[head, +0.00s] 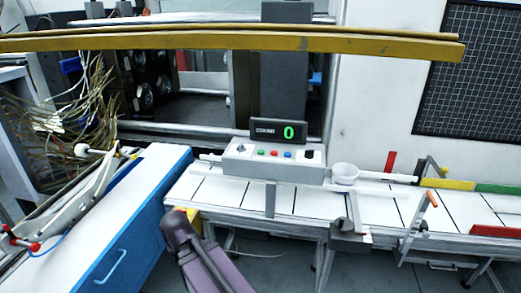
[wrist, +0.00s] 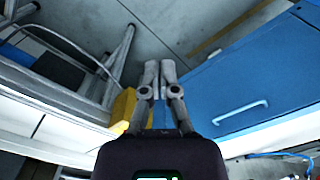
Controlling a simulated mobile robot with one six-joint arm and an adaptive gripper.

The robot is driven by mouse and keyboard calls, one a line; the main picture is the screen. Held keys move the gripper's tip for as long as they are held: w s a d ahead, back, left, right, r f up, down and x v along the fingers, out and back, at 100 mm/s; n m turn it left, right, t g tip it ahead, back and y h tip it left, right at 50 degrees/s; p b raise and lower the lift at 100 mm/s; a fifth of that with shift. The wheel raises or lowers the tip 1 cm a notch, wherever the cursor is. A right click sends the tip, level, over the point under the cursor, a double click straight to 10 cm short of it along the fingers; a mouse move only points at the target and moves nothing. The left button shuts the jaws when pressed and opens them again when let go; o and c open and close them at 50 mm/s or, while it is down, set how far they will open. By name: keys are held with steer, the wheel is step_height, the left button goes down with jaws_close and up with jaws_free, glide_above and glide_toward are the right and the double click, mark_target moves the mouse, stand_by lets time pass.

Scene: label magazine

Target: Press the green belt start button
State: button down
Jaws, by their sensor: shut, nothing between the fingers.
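A grey control box (head: 272,167) stands on the back edge of the belt table. On its top is a row of small coloured buttons, with the green button (head: 262,152) toward the left, beside red and blue ones. A black display (head: 265,131) behind the box shows a green 0. In the wrist view my gripper (wrist: 159,66) is shut and empty, pointing toward the floor beside the blue cabinet. The button is not in the wrist view. In the head view my arm is low at the front, apart from the box, and my fingertips cannot be made out.
The blue cabinet (head: 166,190) with a white top stands left of the belt table (head: 240,193). A white cup (head: 345,171) sits right of the box. A yellow beam (head: 230,41) crosses the upper view. A yellow block (wrist: 123,106) is close beside my gripper.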

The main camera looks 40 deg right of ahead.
steer(key=shift+w+r, duration=0.1)
step_height(320, 180, up, 30)
steer(key=m+t+y+p, duration=0.3)
steer(key=m+t+p, duration=0.45)
steer(key=p, duration=1.75)
glide_above(262, 151)
steer(key=n+t, duration=0.1)
steer(key=n, duration=0.1)
steer(key=shift+b, duration=0.3)
steer(key=shift+f, duration=0.3)
step_height(262, 151, down, 8)
steer(key=b, duration=0.8)
steer(key=shift+f+b, duration=0.2)
steer(key=shift+b, duration=0.2)
